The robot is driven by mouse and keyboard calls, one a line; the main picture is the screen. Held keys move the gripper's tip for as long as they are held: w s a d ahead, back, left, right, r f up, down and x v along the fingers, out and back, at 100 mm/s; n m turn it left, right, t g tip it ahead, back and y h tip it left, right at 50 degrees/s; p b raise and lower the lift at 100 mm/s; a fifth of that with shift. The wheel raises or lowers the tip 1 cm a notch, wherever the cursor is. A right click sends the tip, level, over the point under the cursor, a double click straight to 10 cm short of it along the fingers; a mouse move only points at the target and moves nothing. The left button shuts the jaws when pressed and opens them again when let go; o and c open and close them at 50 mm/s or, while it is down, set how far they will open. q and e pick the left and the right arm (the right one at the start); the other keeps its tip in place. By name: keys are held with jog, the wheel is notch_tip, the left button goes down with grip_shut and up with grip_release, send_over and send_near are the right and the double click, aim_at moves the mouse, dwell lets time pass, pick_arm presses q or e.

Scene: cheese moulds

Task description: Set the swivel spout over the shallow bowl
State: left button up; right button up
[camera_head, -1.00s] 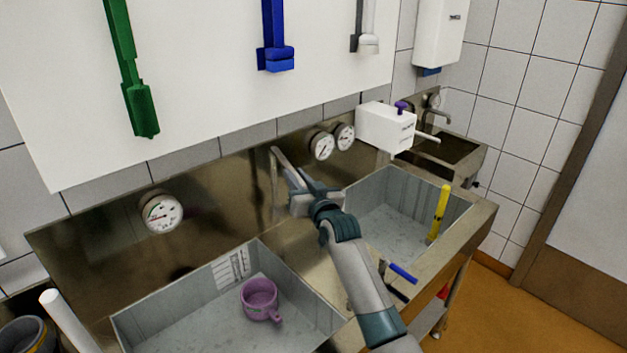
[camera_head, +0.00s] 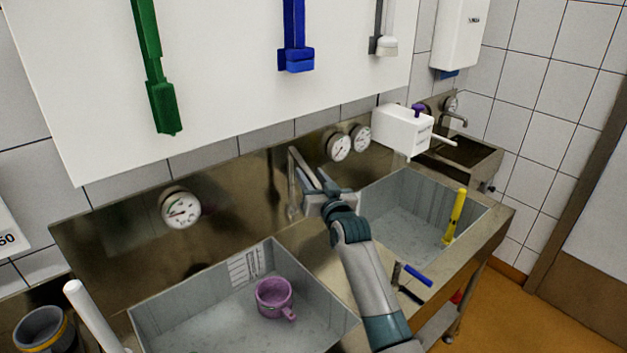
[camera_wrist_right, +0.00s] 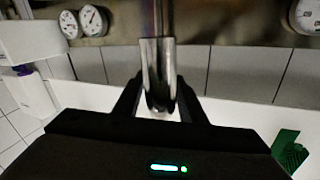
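The swivel spout (camera_head: 293,182) is a metal pipe rising at the back, between two grey sink bowls. Its arm slants forward to my right gripper (camera_head: 318,190). In the right wrist view the spout's end (camera_wrist_right: 158,85) lies between the two dark fingers of my right gripper (camera_wrist_right: 159,90), which appear closed against its sides. The left bowl (camera_head: 185,318) has a marked scale on its back wall and holds a pink mug (camera_head: 273,297). The right bowl (camera_head: 405,225) holds an upright yellow tool (camera_head: 455,215). I cannot tell which bowl is shallower. My left gripper is not in view.
Dial gauges (camera_head: 180,208) sit on the metal backsplash. A white box (camera_head: 402,130) with a purple knob stands behind the right bowl. A blue-handled tool (camera_head: 417,275) lies on the front ledge. A white rod (camera_head: 95,315) stands at the left. Brushes hang above.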

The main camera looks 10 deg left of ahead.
jog(key=shift+s+d, duration=0.1)
jog(key=shift+b+v, duration=0.35)
jog(key=shift+v, duration=0.45)
jog(key=b+v, duration=0.4)
jog(key=v, duration=1.1)
jog(key=shift+s, duration=0.25)
jog(key=shift+f, duration=0.1)
